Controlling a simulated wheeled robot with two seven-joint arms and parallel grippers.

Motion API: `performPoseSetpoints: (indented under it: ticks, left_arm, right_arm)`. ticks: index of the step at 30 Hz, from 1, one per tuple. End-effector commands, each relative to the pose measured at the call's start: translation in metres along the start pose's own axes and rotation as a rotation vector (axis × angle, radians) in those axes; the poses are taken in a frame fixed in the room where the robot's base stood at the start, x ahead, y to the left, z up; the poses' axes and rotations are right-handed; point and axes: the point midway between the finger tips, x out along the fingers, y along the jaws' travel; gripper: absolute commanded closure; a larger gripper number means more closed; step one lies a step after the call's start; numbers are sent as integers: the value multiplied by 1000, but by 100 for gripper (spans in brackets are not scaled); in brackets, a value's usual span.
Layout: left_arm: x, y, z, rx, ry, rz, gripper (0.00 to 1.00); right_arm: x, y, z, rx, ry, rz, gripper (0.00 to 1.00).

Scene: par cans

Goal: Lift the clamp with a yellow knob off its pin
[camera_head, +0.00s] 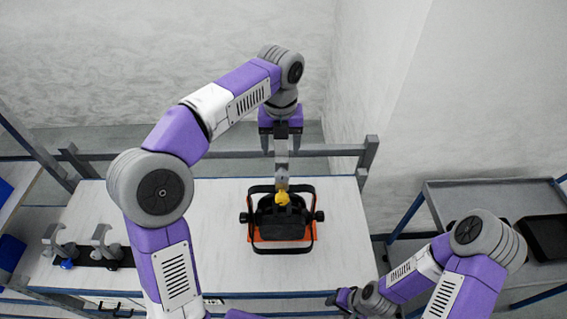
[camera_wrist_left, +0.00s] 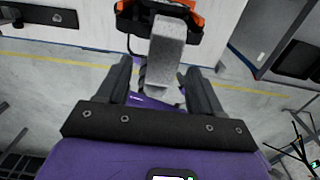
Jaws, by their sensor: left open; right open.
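The yellow knob (camera_head: 282,198) sits at the lower end of an upright grey clamp body (camera_head: 281,168), at the back of the black lamp (camera_head: 280,220). The clamp body also shows in the left wrist view (camera_wrist_left: 166,52), with the lamp's black and orange parts beyond it. My left gripper (camera_head: 281,148) is open above the lamp, one finger on each side of the clamp body, with gaps visible on both sides in the left wrist view (camera_wrist_left: 162,90). The pin is hidden. My right gripper (camera_head: 338,298) is open, low at the table's front right, apart from the lamp.
The lamp has a black frame and an orange base on the white table (camera_head: 220,200). Two grey clamps (camera_head: 52,240) (camera_head: 102,242) stand on a black strip at the left, one with a blue knob (camera_head: 67,263). A grey rail (camera_head: 320,150) runs behind. A grey cart (camera_head: 470,200) stands right.

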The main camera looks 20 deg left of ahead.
Motion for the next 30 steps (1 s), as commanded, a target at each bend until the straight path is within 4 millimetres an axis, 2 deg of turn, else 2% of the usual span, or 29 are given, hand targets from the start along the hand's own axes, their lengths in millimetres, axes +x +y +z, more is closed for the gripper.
performPoseSetpoints:
  ticks: [10, 14, 20, 30]
  left_arm:
    - [47, -2, -5, -1, 1, 1, 34]
    - [54, -2, -5, -1, -1, -1, 34]
    - [54, -2, -5, -1, -1, -1, 34]
    - [54, -2, -5, -1, -1, -1, 86]
  right_arm:
    - [4, 2, 0, 0, 0, 0, 57]
    - [4, 2, 0, 0, 0, 0, 57]
    - [4, 2, 0, 0, 0, 0, 57]
    - [4, 2, 0, 0, 0, 0, 57]
